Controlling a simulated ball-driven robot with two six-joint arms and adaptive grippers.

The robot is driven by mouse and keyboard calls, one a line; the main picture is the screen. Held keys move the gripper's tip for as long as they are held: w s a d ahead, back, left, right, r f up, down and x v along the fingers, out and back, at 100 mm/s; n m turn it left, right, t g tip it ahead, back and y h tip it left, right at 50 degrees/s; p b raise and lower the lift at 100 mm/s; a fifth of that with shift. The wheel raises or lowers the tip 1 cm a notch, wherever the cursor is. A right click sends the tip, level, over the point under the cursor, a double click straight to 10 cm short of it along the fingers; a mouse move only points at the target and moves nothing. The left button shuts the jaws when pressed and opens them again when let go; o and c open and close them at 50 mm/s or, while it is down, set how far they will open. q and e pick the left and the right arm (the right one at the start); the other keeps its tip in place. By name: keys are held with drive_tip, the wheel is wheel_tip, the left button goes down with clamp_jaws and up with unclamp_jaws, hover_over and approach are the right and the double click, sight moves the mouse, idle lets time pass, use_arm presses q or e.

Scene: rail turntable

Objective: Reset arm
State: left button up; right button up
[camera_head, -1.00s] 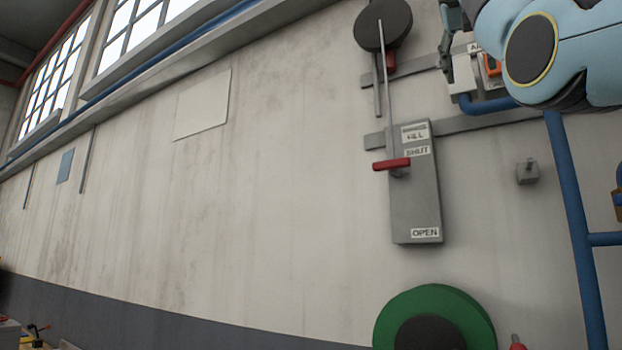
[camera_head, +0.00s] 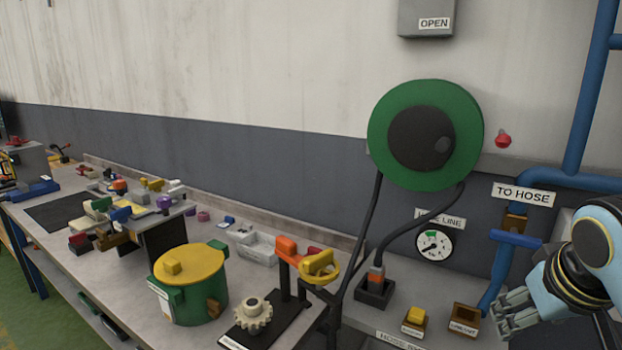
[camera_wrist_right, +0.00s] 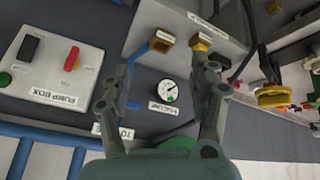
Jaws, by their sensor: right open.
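My right arm (camera_head: 595,250) comes in from the right edge of the head view. Its gripper (camera_head: 513,318) hangs at the lower right, in front of the bench by the hose panel. In the right wrist view, the gripper (camera_wrist_right: 165,75) has its two fingers spread apart with nothing between them. Beyond the fingers are a round gauge (camera_wrist_right: 168,90) and, farther up, small blocks on the bench edge. My left gripper is not in view.
A green reel (camera_head: 390,105) hangs on the wall above a gauge (camera_head: 433,246). Blue pipes (camera_head: 590,110) rise beside my right arm. A green pot (camera_head: 190,300) with a yellow lid and many small objects crowd the bench at left. A switch box (camera_wrist_right: 55,75) shows in the wrist view.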

drive_tip(key=s+a+f+n+g+y, duration=0.1)
drive_tip(key=s+f, duration=0.2)
drive_tip(key=s, duration=0.8)
drive_tip(key=s+a+f+n+g, duration=0.1)
drive_tip(key=s+a+f, duration=0.15)
drive_tip(key=s, duration=0.75)
drive_tip(key=d+f+g+b, duration=0.1)
drive_tip(key=d+f+b, duration=0.2)
drive_tip(key=f+b, duration=2.2)
drive_tip(key=s+f, duration=0.6)
drive_tip(key=f, duration=0.8)
drive_tip(key=s+d+f+g, duration=0.1)
drive_tip(key=s+f, duration=0.6)
drive_tip(key=f, duration=0.6)
drive_tip(key=s+f+m, duration=0.1)
drive_tip(key=s+f, duration=0.6)
drive_tip(key=f, duration=0.7)
drive_tip(key=shift+d+f+g+p, duration=0.2)
drive_tip(key=shift+f+g+p, duration=0.1)
drive_tip(key=shift+f, duration=0.05)
